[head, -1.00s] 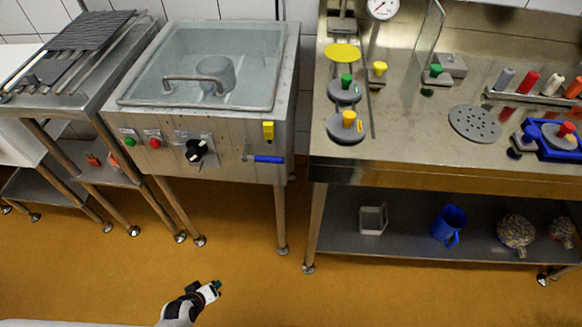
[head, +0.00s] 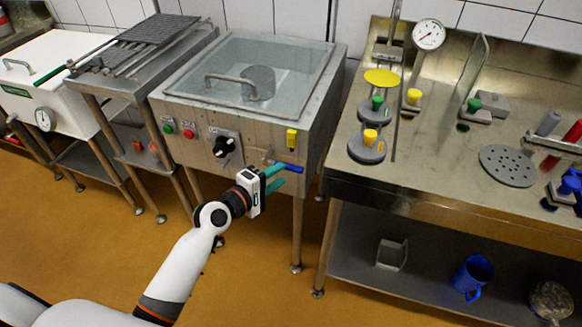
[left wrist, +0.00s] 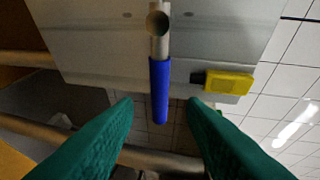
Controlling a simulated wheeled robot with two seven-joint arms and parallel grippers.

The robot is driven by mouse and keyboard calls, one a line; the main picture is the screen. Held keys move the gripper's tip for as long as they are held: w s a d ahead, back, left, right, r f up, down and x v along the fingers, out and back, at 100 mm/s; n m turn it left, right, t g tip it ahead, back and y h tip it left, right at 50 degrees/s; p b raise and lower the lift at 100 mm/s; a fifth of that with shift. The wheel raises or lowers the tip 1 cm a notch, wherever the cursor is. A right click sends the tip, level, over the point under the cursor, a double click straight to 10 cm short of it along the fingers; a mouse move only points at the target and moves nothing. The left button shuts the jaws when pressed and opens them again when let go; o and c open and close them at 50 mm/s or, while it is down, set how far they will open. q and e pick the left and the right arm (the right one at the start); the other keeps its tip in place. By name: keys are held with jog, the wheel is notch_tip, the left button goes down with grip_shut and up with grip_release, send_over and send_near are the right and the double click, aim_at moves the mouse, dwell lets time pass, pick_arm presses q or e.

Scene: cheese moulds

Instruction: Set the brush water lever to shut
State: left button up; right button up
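The lever with a blue handle (head: 291,168) sticks out to the right from a pipe on the front of the steel tank (head: 270,130). In the left wrist view the blue handle (left wrist: 160,90) hangs from a metal pipe end. My left gripper (head: 279,177) is at the tank front, by the handle. In the left wrist view its two green fingers (left wrist: 160,105) are spread wide, one each side of the handle's free end, with gaps on both sides. No label on the lever is readable. My right gripper is out of view.
A yellow fitting (head: 292,138) sits just above the handle; it is close beside it in the left wrist view (left wrist: 228,82). A black knob (head: 225,147) and green and red buttons are to the left. A steel table (head: 350,185) stands right of the tank.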

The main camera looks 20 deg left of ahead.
aim_at(288, 169)
pick_arm(q)
jog(key=x, duration=0.5)
jog(key=shift+w+d+f, duration=0.1)
jog(key=shift+w, duration=0.1)
grip_shut()
